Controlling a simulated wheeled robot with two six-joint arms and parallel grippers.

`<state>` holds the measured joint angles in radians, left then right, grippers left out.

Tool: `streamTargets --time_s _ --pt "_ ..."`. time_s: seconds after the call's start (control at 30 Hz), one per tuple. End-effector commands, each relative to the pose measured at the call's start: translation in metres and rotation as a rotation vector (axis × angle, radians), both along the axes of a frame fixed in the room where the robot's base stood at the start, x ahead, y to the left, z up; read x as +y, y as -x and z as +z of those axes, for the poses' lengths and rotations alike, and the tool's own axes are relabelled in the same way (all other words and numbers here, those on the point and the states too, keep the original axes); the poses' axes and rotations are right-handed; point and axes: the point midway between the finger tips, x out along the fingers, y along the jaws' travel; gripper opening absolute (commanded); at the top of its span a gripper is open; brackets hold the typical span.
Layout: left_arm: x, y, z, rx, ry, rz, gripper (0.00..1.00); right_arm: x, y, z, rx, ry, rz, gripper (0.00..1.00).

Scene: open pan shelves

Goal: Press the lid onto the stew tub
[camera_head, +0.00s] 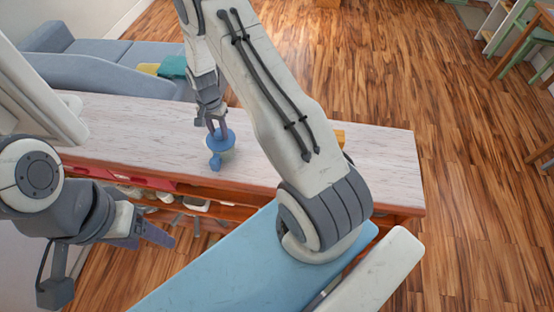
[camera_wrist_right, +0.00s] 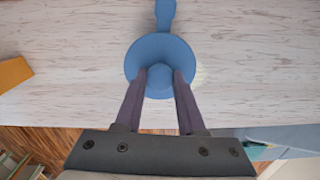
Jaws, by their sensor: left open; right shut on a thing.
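The round blue lid (camera_head: 221,139) has a knob in its middle and sits above the pale countertop. My right gripper (camera_head: 216,127) is shut on the lid's knob, and its fingers point down at it; the grip also shows in the right wrist view (camera_wrist_right: 160,78). A blue tongue-like piece (camera_wrist_right: 165,16) sticks out past the lid's edge; I cannot tell if it belongs to the lid. The stew tub (camera_head: 226,155) seems to be the pale shape under the lid, mostly hidden. I cannot tell if the two touch. My left gripper (camera_head: 152,239) is open and empty in front of the shelves.
The countertop (camera_head: 385,165) is largely clear. A yellow-orange block (camera_wrist_right: 14,72) lies on it, partly behind my right arm in the head view. Open shelves with pans (camera_head: 190,202) lie below the counter. A grey sofa (camera_head: 90,62) stands behind it.

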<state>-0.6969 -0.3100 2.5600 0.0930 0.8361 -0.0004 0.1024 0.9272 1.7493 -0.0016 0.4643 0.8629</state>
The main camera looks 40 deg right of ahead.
Motion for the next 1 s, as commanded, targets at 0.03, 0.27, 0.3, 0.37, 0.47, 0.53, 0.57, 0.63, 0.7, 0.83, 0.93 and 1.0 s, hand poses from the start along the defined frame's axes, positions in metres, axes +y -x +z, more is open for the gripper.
streamTargets --time_s 0.03,0.27,0.3,0.37,0.47,0.53,0.57,0.63,0.7,0.83,0.93,1.0 --pt "0.000 0.000 0.000 0.000 0.000 0.000 0.65 0.000 0.000 0.000 0.000 0.000 0.000 0.00" --pt "0.000 0.000 0.000 0.000 0.000 0.000 0.65 0.000 0.000 0.000 0.000 0.000 0.000 0.00" --pt "0.000 0.000 0.000 0.000 0.000 0.000 0.65 0.000 0.000 0.000 0.000 0.000 0.000 0.00" --pt "0.000 0.000 0.000 0.000 0.000 0.000 0.65 0.000 0.000 0.000 0.000 0.000 0.000 0.00" --pt "0.000 0.000 -0.001 0.000 0.000 0.000 0.65 0.000 0.000 -0.001 0.000 0.000 0.000 0.00" --pt "0.000 0.000 -0.002 0.000 0.000 0.000 0.65 0.000 0.000 -0.003 0.000 0.000 0.000 0.00" --pt "0.000 0.000 -0.002 0.000 0.000 0.000 0.65 0.000 0.000 -0.003 0.000 0.000 0.000 0.00" --pt "0.000 0.000 -0.003 0.000 0.000 0.000 0.65 0.000 0.000 -0.005 0.000 0.000 0.000 0.00" --pt "0.000 0.000 -0.004 0.000 0.000 0.000 0.65 0.000 0.000 -0.006 0.000 0.000 0.000 0.00" --pt "0.000 0.000 -0.006 0.000 0.000 0.000 0.65 0.000 0.000 -0.009 0.000 0.000 0.000 0.00" --pt "0.000 0.000 -0.008 0.000 0.000 0.000 0.65 0.000 0.000 -0.011 0.000 0.000 0.000 0.00" --pt "0.000 0.000 -0.009 0.000 0.000 0.000 0.65 0.000 0.000 -0.012 0.000 0.000 0.000 0.00"
